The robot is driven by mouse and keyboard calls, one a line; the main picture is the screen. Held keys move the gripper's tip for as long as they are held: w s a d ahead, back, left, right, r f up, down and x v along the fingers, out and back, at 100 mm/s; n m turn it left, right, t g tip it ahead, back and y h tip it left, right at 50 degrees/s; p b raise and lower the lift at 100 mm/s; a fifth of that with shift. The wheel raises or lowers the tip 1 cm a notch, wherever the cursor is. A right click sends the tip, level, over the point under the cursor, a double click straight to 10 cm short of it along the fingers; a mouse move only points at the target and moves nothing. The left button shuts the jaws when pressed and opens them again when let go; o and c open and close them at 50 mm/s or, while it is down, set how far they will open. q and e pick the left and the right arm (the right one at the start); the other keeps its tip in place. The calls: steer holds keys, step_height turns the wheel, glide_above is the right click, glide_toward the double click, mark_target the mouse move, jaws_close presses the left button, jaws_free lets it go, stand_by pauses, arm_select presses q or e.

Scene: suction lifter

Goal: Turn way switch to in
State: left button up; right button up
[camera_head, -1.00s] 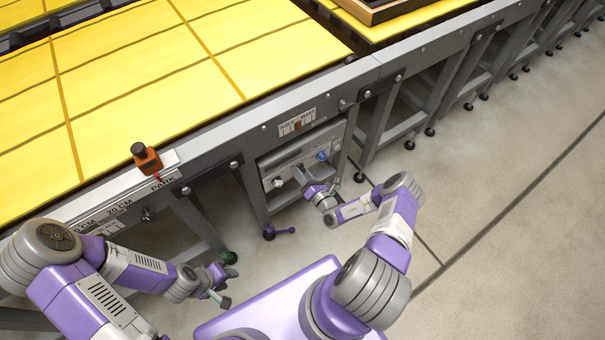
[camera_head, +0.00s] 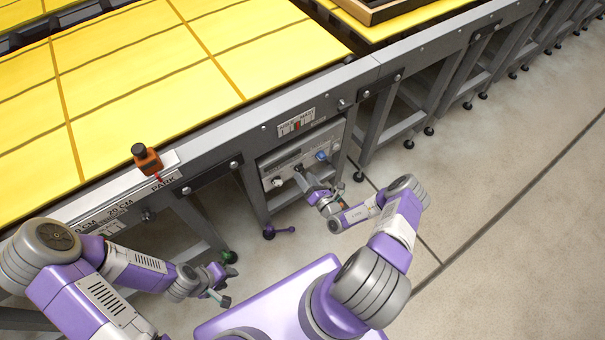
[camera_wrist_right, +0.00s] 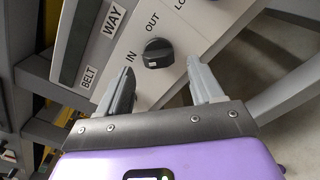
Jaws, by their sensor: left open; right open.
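The way switch is a black round knob (camera_wrist_right: 158,52) on a light grey panel, with IN, OUT and a partly cut-off third label around it. A small white mark shows on the knob's lower edge, on the side near IN. My right gripper (camera_wrist_right: 165,85) is open, and its fingers lie either side of the knob's line, with the knob just beyond the fingertips. In the head view my right gripper (camera_head: 301,174) is at the control panel (camera_head: 272,168) and hides part of it. My left gripper (camera_head: 223,294) hangs open below the table, away from the panel.
The panel hangs under the frame of a yellow-topped table (camera_head: 130,70). A blue knob (camera_head: 321,156) and a pale knob (camera_head: 277,182) flank my right gripper. An orange and black slider (camera_head: 147,158) sits on the rail. Floor at the right is clear.

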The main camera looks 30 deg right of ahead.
steer(key=s, duration=0.5)
steer(key=shift+d+p, duration=0.2)
steer(key=shift+p, duration=0.1)
steer(key=s+a+r+n+g+y, duration=0.2)
steer(key=a+n+g+y, duration=0.2)
steer(key=a+n+y, duration=0.4)
steer(key=s+a+r+n+g+y, duration=0.25)
steer(key=a+n+g+y, duration=0.2)
steer(key=a, duration=0.65)
steer(key=s+a+f+n+g+h, duration=0.1)
steer(key=s+a+n+g+h, duration=0.1)
steer(key=s+n+g, duration=0.6)
steer(key=s+a+n+g+h, duration=0.1)
steer(key=s+n+g+h, duration=0.2)
steer(key=s+n+g, duration=0.45)
steer(key=w+d+r+n+t+h, duration=0.1)
steer(key=w+r+n+t+h, duration=0.1)
steer(key=n, duration=0.4)
steer(key=w+r+n+t+h, duration=0.1)
steer(key=w+n+t+h, duration=0.1)
steer(key=n+t, duration=0.2)
steer(key=n, duration=0.3)
steer(key=shift+w+d+r+t, duration=0.3)
steer(key=shift+w+d+r, duration=0.05)
